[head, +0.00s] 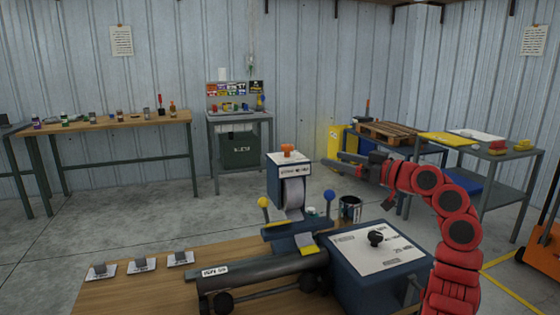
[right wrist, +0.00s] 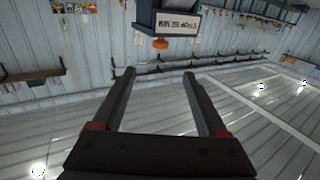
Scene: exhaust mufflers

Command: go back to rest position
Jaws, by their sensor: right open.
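My red right arm comes in from the right in the head view. Its dark right gripper (head: 333,160) points left in the air, above and to the right of the muffler machine. In the right wrist view the two fingers of this gripper (right wrist: 159,74) are spread apart with nothing between them. The machine's blue upright head (head: 273,186) carries a label and an orange knob (head: 288,147). That knob also shows upside down in the right wrist view (right wrist: 160,43), beyond the fingertips. My left gripper is in neither view.
The wooden workbench (head: 130,300) holds a dark cylinder (head: 265,275), a blue box with a white top (head: 375,249) and several small labelled stands on the left. A can (head: 350,208) stands behind the box. A pallet (head: 396,132) and a grey table (head: 488,153) stand behind my right arm.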

